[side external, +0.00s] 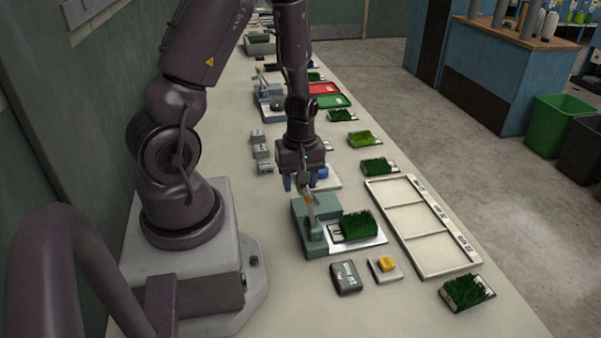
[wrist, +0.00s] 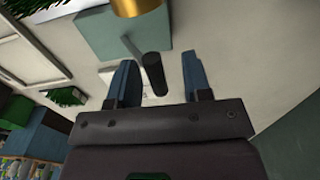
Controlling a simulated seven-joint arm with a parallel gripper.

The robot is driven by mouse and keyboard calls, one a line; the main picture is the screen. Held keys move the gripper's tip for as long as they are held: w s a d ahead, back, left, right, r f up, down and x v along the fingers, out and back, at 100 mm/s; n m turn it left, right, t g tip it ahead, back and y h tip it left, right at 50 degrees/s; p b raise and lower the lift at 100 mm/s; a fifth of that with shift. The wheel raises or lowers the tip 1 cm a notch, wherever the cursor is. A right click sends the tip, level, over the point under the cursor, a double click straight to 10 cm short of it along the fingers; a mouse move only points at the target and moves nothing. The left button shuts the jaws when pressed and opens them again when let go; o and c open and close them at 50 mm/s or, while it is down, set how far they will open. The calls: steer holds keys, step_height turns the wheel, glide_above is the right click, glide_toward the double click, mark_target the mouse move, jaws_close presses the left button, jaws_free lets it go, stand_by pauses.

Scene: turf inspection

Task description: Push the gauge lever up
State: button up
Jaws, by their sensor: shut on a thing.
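The gauge is a teal block (side external: 307,238) on the bench; its body also shows in the wrist view (wrist: 100,32) with a brass cylinder (wrist: 136,7) at the top edge. Its lever ends in a dark round handle (wrist: 154,73). My gripper (side external: 301,184) is over the back of the gauge, pointing down. In the wrist view its blue fingers (wrist: 157,78) stand on either side of the handle and are shut on it. In the side view the gripper hides the handle. A turf sample (side external: 358,224) lies on the gauge's metal plate.
A white divided frame (side external: 421,228) lies right of the gauge. A dark meter (side external: 345,278) and a yellow-button box (side external: 385,267) sit in front. More turf samples (side external: 467,291) line the bench's right side. Small grey blocks (side external: 262,151) stand behind my gripper.

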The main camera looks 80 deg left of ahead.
step_height(320, 180, up, 13)
stand_by(0.5)
steer(key=shift+w, duration=0.15)
steer(key=s+d+r+m+t, duration=0.2)
steer(key=d+r+m+t, duration=0.3)
steer(key=d+r+m, duration=0.9)
steer(key=d+m, duration=0.1)
steer(key=m, duration=0.3)
steer(key=shift+s+r+t, duration=0.25)
steer(key=shift+s+t, duration=0.05)
steer(key=shift+t, duration=0.1)
